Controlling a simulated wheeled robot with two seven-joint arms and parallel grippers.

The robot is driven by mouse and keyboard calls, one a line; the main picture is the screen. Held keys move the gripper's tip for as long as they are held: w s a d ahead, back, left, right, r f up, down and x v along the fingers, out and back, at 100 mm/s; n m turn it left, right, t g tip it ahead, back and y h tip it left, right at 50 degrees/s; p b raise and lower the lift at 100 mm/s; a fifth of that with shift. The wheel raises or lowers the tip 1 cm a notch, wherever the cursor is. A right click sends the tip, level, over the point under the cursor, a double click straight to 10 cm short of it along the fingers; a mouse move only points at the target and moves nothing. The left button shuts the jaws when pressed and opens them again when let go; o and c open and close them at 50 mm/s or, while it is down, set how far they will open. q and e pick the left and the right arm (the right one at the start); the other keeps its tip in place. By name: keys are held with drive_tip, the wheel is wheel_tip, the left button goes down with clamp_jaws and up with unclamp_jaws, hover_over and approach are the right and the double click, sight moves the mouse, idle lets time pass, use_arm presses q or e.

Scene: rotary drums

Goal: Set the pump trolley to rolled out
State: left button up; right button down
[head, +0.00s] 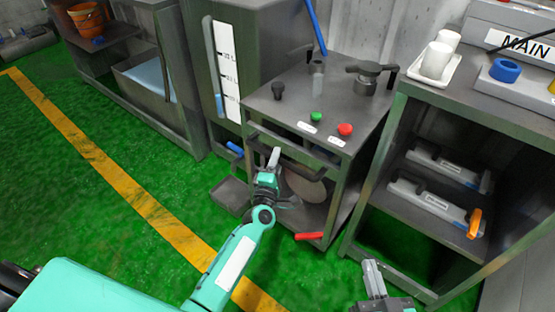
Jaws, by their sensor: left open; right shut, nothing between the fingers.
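The pump trolley appears to be the grey metal unit (335,125) in the middle, but I cannot tell its outline for sure. Its top carries a dark valve handle, a green button (316,117) and a red button (345,129). A dark bar (305,150) runs across its front. A round pale part (306,186) sits inside below, partly hidden by my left gripper. My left gripper (273,158) is open in front of the unit, close to the bar; contact is unclear. My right gripper (374,279) is shut and empty at the bottom edge, right of the unit.
A red lever (309,236) is low at the unit's front. A flat grey tray (231,196) lies to its left. A tall tank (205,90) with a level scale stands left. A shelf unit (390,158) stands right. Green floor with a yellow line (110,165) is open at left.

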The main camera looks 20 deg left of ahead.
use_arm(q)
drive_tip(key=shift+w, duration=0.4)
use_arm(e)
drive_tip(key=shift+w+d+r, duration=0.1)
drive_tip(key=shift+w+r, duration=0.25)
drive_tip(key=shift+r, duration=0.15)
use_arm(q)
clamp_jaws()
use_arm(e)
drive_tip(key=shift+s+f, duration=0.1)
drive_tip(key=shift+f, duration=0.05)
drive_tip(key=shift+f, duration=0.1)
